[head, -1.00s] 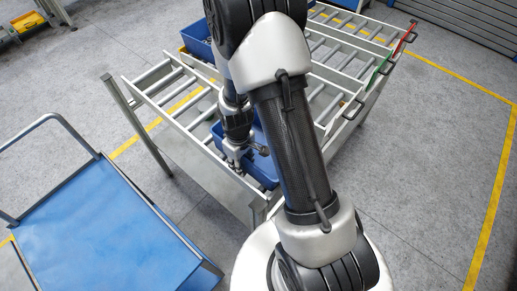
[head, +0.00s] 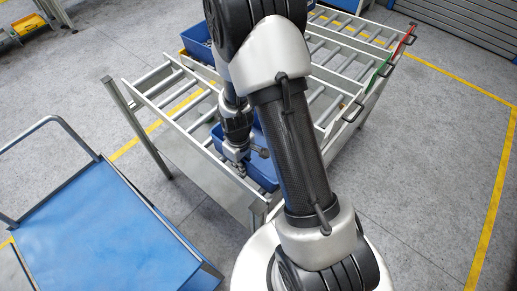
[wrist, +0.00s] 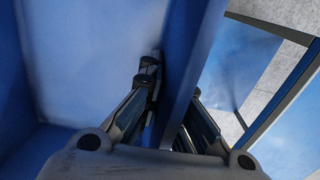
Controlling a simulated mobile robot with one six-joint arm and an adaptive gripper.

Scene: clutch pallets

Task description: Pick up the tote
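A blue tote (head: 264,172) sits at the low near end of the roller rack, partly hidden behind my arm in the head view. My gripper (head: 243,168) points down at the tote's left wall. In the wrist view the tote's wall (wrist: 196,50) runs between the two fingers of my gripper (wrist: 172,90). One finger is on each side of the wall, and both appear to press against it. The fingers are drawn close together. The tote's inside is mostly hidden in the head view.
The roller rack (head: 170,84) has sloping lanes and metal side rails. Another blue tote (head: 197,38) stands farther back on it. A blue-topped cart (head: 95,235) stands at the left. Open grey floor (head: 440,150) lies to the right.

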